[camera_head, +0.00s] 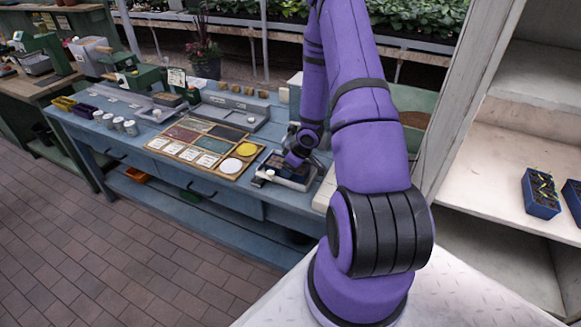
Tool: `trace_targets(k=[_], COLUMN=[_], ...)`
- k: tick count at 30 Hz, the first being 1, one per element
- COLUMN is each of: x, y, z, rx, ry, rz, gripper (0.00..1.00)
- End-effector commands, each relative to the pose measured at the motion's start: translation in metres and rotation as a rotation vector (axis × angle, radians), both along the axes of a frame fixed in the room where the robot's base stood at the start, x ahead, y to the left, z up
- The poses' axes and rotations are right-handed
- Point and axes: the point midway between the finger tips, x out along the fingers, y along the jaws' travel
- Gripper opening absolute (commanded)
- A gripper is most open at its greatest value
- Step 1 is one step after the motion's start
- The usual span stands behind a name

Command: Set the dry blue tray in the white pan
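My purple arm reaches to the blue bench, and my gripper (294,161) points down over a shallow white pan (269,178) near the bench's right end. A dark blue tray (278,161) shows beneath the gripper, within the pan's outline. The gripper and wrist cover part of it, and I cannot tell whether it rests on the pan's floor or is held just above. The fingertips are too small and hidden to show whether they are open or shut.
A blue tray with seedlings (541,194) and another blue tray (573,201) stand on the pale shelf at right. A sectioned wooden board (205,146) lies left of the pan. Grey cups (119,124) and a potted plant (206,62) are farther left and back.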

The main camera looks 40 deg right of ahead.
Motion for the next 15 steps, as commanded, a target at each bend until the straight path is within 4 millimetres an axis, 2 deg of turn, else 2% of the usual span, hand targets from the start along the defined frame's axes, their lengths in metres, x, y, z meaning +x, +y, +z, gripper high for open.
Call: trace_targets(k=[5, 6, 8, 9, 15], x=[0.0003, 0.0003, 0.0004, 0.0002, 0.0001], y=[0.0000, 0.0000, 0.0000, 0.0001, 0.0010], z=[0.0004, 0.0004, 0.0005, 0.0004, 0.0003], rx=[0.000, 0.000, 0.000, 0.000, 0.002], ry=[-0.001, -0.001, -0.001, -0.001, 0.000], rz=[0.000, 0.000, 0.001, 0.000, 0.002], gripper=[0.47, 0.83, 0.97, 1.00, 1.00])
